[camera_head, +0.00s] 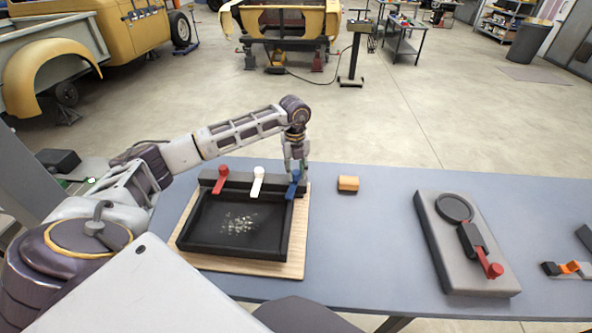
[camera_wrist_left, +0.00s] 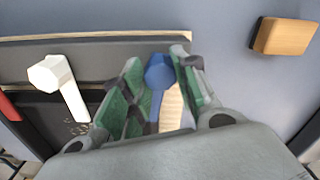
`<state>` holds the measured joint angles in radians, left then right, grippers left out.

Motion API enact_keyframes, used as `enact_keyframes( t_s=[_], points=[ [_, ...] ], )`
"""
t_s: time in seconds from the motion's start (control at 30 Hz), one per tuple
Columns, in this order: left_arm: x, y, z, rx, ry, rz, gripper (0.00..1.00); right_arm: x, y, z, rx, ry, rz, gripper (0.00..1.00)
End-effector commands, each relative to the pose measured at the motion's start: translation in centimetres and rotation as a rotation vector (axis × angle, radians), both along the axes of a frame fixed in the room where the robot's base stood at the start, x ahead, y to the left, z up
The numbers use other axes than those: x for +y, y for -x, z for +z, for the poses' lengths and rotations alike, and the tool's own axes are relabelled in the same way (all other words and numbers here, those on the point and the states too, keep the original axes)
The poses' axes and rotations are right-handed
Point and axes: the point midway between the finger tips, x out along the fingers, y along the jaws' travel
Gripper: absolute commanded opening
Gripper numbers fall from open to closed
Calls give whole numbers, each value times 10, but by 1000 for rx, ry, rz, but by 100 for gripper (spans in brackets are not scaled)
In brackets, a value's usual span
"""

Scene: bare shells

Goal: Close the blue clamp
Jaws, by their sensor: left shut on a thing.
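The blue clamp (camera_head: 293,184) is at the right end of a row of three levers on the back bar of a black tray (camera_head: 191,247). A red lever (camera_head: 220,181) and a white lever (camera_head: 257,182) stand to its left. My left gripper (camera_head: 296,168) is over the blue clamp from above. In the left wrist view the blue clamp (camera_wrist_left: 158,73) lies between the green-padded fingers, which are shut on it. Part of its handle is hidden by the fingers. The white lever (camera_wrist_left: 62,85) is beside them. My right gripper is not in view.
The tray sits on a wooden board (camera_head: 301,240) on the grey-blue table (camera_head: 362,245). A small wooden block (camera_head: 348,184) lies right of the tray. A grey fixture with a red-handled lever (camera_head: 455,262) stands farther right. Table between them is clear.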

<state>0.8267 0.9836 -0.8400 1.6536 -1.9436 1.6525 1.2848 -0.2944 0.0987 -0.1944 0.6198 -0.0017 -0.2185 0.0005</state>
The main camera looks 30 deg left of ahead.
Motion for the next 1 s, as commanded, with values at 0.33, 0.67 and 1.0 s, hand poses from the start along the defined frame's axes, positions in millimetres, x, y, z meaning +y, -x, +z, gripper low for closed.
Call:
enact_keyframes(
  t_s=[0.33,0.67,1.0],
  points=[
    [1,-1,1,-2,-1,160,0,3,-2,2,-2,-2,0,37],
    [1,-1,1,-3,0,193,0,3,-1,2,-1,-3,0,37],
    [1,-1,1,-3,0,193,44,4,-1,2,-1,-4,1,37]
  ],
)
